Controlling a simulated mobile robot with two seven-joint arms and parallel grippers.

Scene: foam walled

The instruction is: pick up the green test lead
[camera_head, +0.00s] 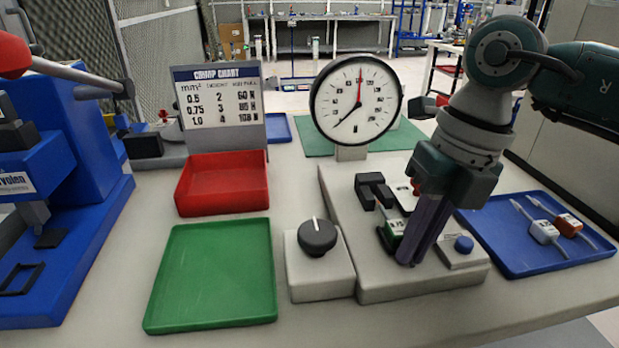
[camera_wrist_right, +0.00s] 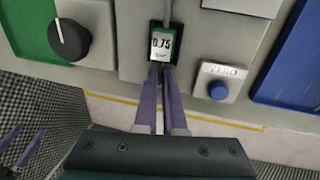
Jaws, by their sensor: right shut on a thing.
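The green test lead (camera_head: 396,228) is at the grey test station, beside a dark clamp block. In the right wrist view its green-edged tag (camera_wrist_right: 161,43) reads 0.75, and a thin cable runs up from it. My right gripper (camera_head: 406,260) reaches down in front of it, partly hiding it in the head view. Its purple fingers (camera_wrist_right: 163,72) are shut on the lead's near end. Whether the lead touches the station is unclear. Purple slivers at the lower left of the right wrist view seem to be my left gripper (camera_wrist_right: 22,142); its opening is unclear.
The dial gauge (camera_head: 357,97) rises behind the station (camera_head: 400,289). A black knob (camera_head: 317,236) is left, a blue button (camera_head: 464,244) right. A blue tray (camera_head: 510,262) holds white and orange leads. The green tray (camera_head: 213,275) and red bin (camera_head: 222,184) look empty.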

